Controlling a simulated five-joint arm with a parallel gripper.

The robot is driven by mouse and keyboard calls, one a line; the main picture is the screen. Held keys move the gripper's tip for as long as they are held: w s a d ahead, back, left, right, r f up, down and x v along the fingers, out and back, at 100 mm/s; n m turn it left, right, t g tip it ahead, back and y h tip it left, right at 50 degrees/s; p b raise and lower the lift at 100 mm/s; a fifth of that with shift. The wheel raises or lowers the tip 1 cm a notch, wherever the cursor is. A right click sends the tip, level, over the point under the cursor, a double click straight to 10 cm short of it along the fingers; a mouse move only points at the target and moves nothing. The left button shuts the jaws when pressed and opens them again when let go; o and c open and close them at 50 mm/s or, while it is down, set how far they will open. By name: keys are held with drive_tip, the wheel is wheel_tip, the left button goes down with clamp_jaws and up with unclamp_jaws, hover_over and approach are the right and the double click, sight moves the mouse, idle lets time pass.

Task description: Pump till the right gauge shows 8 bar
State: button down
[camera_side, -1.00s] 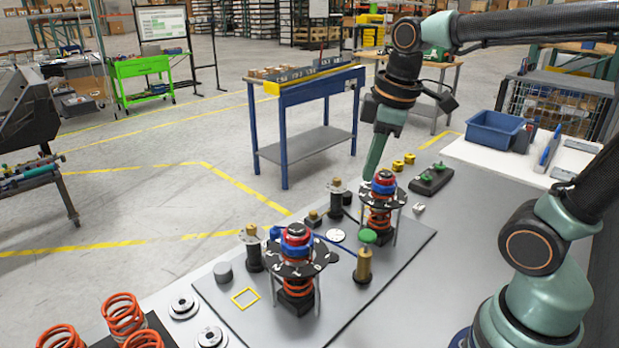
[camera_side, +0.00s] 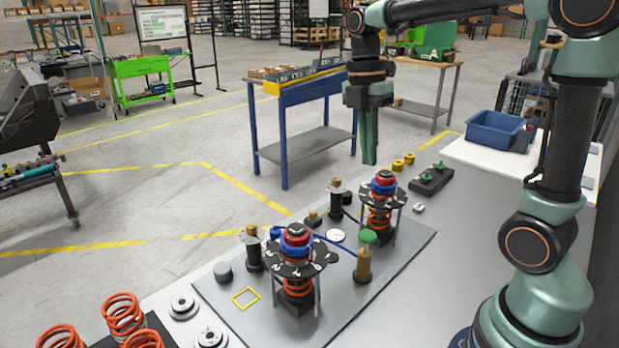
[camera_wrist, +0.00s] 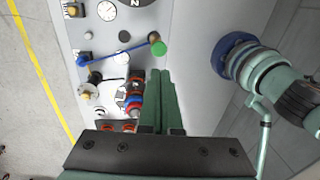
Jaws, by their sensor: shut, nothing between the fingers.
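The green knob (camera_side: 368,236) tops a brass cylinder (camera_side: 364,266) on the grey plate in the side view. In the wrist view the green knob (camera_wrist: 158,48) lies just beyond my fingertips in the picture, with a blue bar or hose (camera_wrist: 118,50) running left from it. A round white dial (camera_wrist: 107,11) shows near the top of the wrist view, and another (camera_wrist: 135,2) is cut off there; I cannot read either. My gripper (camera_side: 369,162) is shut and empty, pointing down above the far side of the plate. It also shows in the wrist view (camera_wrist: 160,74).
Two spring assemblies with red and blue tops, one nearer (camera_side: 296,262) and one farther (camera_side: 382,205), stand on the plate (camera_side: 226,297). Dark posts with brass tops (camera_side: 252,247) stand beside them. A blue bin (camera_side: 494,130) is at the back right.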

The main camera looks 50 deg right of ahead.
sight(367, 232)
drive_tip(key=shift+f, duration=0.1)
drive_tip(key=f, duration=0.4)
drive_tip(key=s+f, duration=0.1)
drive_tip(key=f, duration=0.4)
drive_tip(key=s+a+f, duration=0.1)
drive_tip(key=f, duration=0.3)
drive_tip(key=shift+f, duration=0.3)
drive_tip(key=shift+f, duration=1.55)
wheel_tip(367, 232, up, 14)
drive_tip(key=w+d, duration=0.1)
drive_tip(key=w, duration=0.1)
drive_tip(key=shift+r, duration=0.2)
idle(2.0)
